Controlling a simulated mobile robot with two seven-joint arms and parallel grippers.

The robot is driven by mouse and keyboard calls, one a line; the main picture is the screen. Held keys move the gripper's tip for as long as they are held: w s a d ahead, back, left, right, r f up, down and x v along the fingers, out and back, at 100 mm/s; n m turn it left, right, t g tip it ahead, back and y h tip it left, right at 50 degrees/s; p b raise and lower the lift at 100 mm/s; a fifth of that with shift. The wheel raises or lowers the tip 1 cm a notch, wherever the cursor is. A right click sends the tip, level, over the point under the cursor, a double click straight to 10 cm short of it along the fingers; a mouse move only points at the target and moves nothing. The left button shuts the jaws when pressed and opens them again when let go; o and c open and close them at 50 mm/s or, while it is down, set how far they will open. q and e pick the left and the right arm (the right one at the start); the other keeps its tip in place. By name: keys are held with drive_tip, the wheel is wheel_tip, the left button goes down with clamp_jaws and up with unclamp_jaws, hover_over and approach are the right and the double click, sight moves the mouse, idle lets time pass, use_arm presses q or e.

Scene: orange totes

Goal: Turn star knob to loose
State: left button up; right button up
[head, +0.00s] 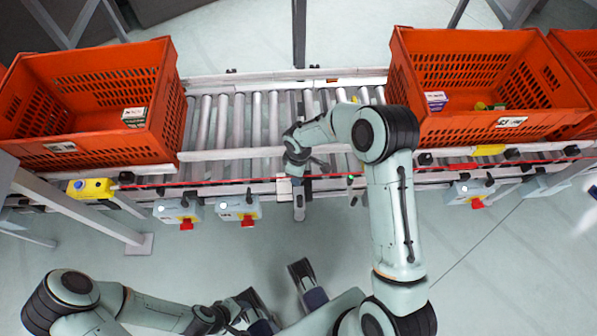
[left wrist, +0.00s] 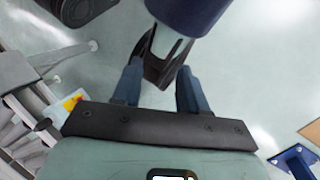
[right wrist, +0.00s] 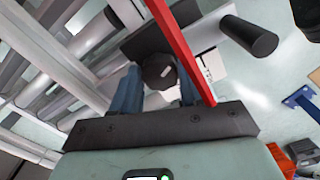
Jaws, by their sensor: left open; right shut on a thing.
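The star knob (right wrist: 158,72) is a dark, lobed knob in the right wrist view. It sits between the two blue fingers of my right gripper (right wrist: 155,92), which is shut on it. In the head view my right gripper (head: 300,178) is at the near edge of the conveyor, and I cannot make out the knob there. My left gripper (head: 238,312) is low in the head view, away from the conveyor. In the left wrist view its blue fingers (left wrist: 158,90) are apart, with nothing gripped.
The roller conveyor (head: 235,125) runs across the back, with a red strip (right wrist: 185,50) close by my right gripper. Orange totes stand at left (head: 90,140) and right (head: 460,130). Red-button control boxes (head: 238,208) hang on the near rail. Floor in front is open.

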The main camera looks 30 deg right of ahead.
drive_tip(key=n+p, duration=0.1)
drive_tip(key=n, duration=0.5)
drive_tip(key=n+p, duration=0.1)
drive_tip(key=n, duration=0.2)
drive_tip(key=shift+w+n, duration=0.1)
drive_tip(key=shift+n, duration=0.3)
use_arm(q)
drive_tip(key=shift+s+r+g+p, duration=0.15)
drive_tip(key=shift+s+r+p, duration=0.25)
drive_tip(key=shift+r, duration=0.35)
drive_tip(key=shift+s+r+g+p, duration=0.15)
drive_tip(key=shift+s+r+p, duration=0.2)
drive_tip(key=shift+r, duration=0.35)
use_arm(e)
drive_tip(key=shift+n, duration=1.6)
use_arm(q)
drive_tip(key=shift+w, duration=0.1)
use_arm(e)
drive_tip(key=shift+n, duration=0.3)
drive_tip(key=o, duration=1.1)
drive_tip(key=shift+c, duration=0.2)
use_arm(q)
drive_tip(key=shift+s+r+p, duration=0.3)
drive_tip(key=shift+r+p, duration=0.45)
drive_tip(key=shift+p, duration=0.2)
use_arm(e)
wheel_tip(320, 180, up, 14)
drive_tip(key=shift+f, duration=0.25)
